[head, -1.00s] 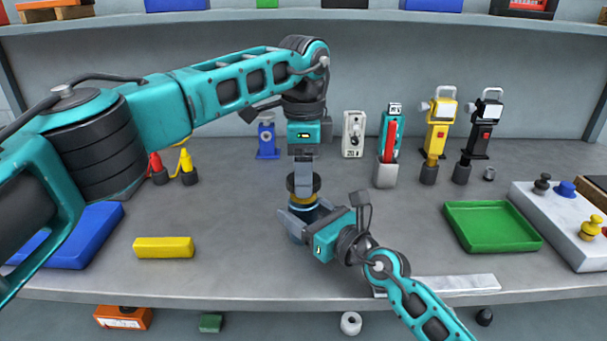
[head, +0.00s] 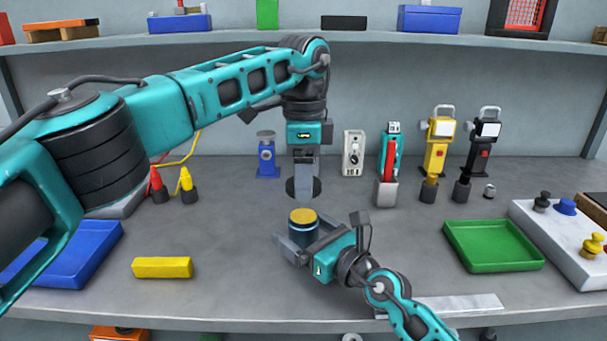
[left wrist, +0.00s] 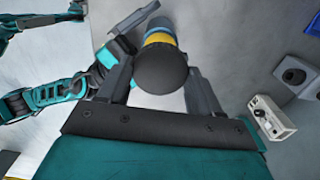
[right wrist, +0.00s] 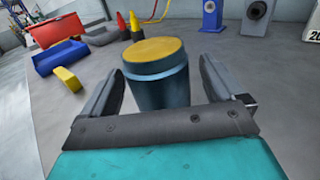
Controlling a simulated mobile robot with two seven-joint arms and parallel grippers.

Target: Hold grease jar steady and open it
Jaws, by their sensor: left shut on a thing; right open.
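The grease jar (head: 303,233) stands upright on the bench, a dark blue-grey cylinder with a yellow top. It also shows in the right wrist view (right wrist: 158,88). A dark round lid (head: 296,188) is above the jar, apart from it. My left gripper (head: 306,178) points down and is shut on the lid, which also shows between its fingers in the left wrist view (left wrist: 160,70). My right gripper (head: 302,244) is low at the bench. Its open fingers are on either side of the jar, with gaps visible in the right wrist view (right wrist: 160,85).
A yellow block (head: 162,267) and a blue tray (head: 75,262) lie to the left. A green tray (head: 492,246) and a white panel with knobs (head: 550,235) are at the right. Several tools stand along the back. A shelf (head: 400,41) runs above. The bench between the jar and green tray is mostly clear.

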